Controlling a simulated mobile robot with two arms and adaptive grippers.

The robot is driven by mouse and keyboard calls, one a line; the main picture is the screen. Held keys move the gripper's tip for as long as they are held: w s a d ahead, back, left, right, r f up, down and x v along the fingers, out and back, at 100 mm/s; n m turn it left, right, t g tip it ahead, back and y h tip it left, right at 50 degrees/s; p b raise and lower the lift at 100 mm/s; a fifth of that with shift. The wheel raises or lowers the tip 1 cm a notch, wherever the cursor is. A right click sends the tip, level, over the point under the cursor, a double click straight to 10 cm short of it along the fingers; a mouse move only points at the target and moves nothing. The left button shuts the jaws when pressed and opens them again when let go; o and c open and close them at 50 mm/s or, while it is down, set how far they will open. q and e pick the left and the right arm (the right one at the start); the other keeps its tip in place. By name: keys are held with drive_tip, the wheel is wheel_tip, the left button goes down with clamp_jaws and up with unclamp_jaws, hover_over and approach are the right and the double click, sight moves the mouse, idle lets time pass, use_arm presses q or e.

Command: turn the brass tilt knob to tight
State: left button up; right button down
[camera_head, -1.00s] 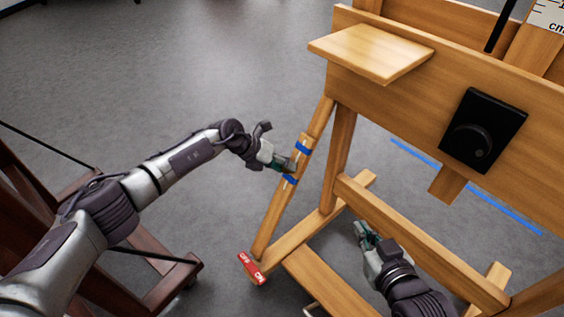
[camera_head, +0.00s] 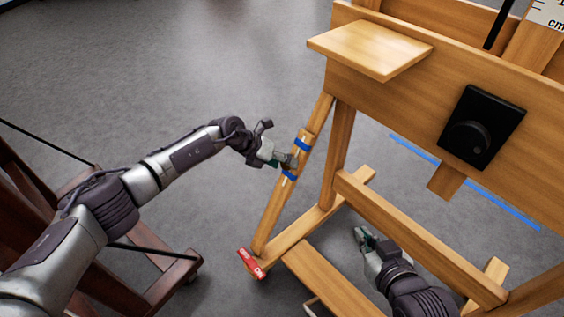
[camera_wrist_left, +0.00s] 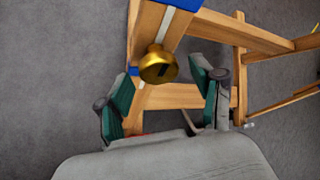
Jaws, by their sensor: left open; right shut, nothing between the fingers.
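The brass tilt knob (camera_wrist_left: 157,66) shows in the left wrist view as a round gold knob with a dark mark on its face. It sits on a slanted wooden leg (camera_head: 272,212) of the easel, between two blue bands. My left gripper (camera_head: 287,160) is at this leg; in its wrist view the open fingers (camera_wrist_left: 163,84) stand on either side of the knob, with visible gaps. I cannot tell the knob's setting. In the head view the gripper hides the knob. My right gripper (camera_head: 361,236) is shut and empty, low near the easel's lower crossbar.
The easel carries a small wooden shelf (camera_head: 370,50) and a black panel with a round dial (camera_head: 470,140). A red label (camera_head: 251,263) lies on its foot. A dark wooden frame (camera_head: 150,265) stands at left. Blue tape (camera_head: 505,211) marks the open grey floor.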

use_arm(q)
drive_tip(key=v, duration=0.7)
drive_tip(key=shift+a+r, duration=0.15)
idle(0.3)
